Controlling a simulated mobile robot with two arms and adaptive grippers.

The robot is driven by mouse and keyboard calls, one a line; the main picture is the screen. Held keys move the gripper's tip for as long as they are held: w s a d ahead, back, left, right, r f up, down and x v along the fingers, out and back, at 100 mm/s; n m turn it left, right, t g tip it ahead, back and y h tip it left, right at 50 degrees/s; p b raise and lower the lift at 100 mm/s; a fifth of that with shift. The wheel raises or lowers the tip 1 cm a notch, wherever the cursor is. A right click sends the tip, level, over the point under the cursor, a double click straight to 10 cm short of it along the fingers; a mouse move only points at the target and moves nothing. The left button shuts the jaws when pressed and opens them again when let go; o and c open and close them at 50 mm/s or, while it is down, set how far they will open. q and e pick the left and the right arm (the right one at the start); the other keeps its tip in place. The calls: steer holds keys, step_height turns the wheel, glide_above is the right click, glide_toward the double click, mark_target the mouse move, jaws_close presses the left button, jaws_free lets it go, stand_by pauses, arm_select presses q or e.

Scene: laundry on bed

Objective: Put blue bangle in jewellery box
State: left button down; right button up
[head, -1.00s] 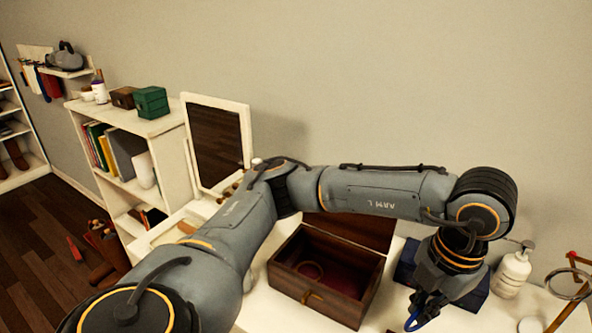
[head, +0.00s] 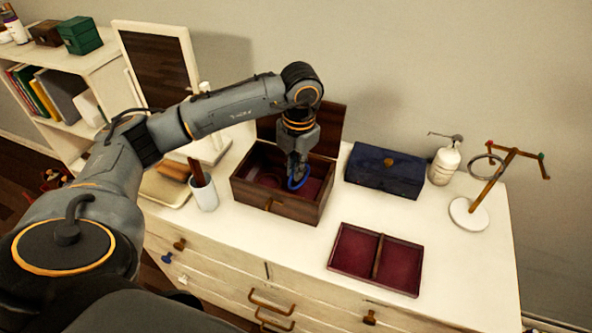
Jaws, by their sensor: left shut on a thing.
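The jewellery box (head: 277,206) is a dark wooden box with a red lining, standing open on the white dresser with its lid tilted up at the back. My left gripper (head: 297,178) points down over the right part of the box opening. It is shut on the blue bangle (head: 293,185), which hangs at the fingertips at about the box's opening; I cannot tell whether it touches the lining. Part of a ring-shaped thing shows inside the box on the left. My right gripper is not in view.
A closed dark blue box (head: 385,170) stands right of the jewellery box. A red-lined tray (head: 376,259) lies in front. A pump bottle (head: 444,162) and a jewellery stand (head: 485,187) are at the right. A white cup (head: 204,194) and a mirror (head: 160,62) are at the left.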

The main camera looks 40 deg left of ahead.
arm_select(q)
steer(key=w+f, duration=0.1)
steer(key=f, duration=0.1)
steer(key=a+f+p, duration=0.1)
steer(key=w+f+p, duration=0.1)
steer(key=f, duration=0.1)
steer(key=shift+w+a+f, duration=0.2)
steer(key=shift+w+f, duration=0.1)
steer(key=shift+f+p, duration=0.35)
steer(key=shift+f, duration=0.2)
steer(key=shift+f, duration=0.1)
steer(key=c, duration=1.5)
jaws_free()
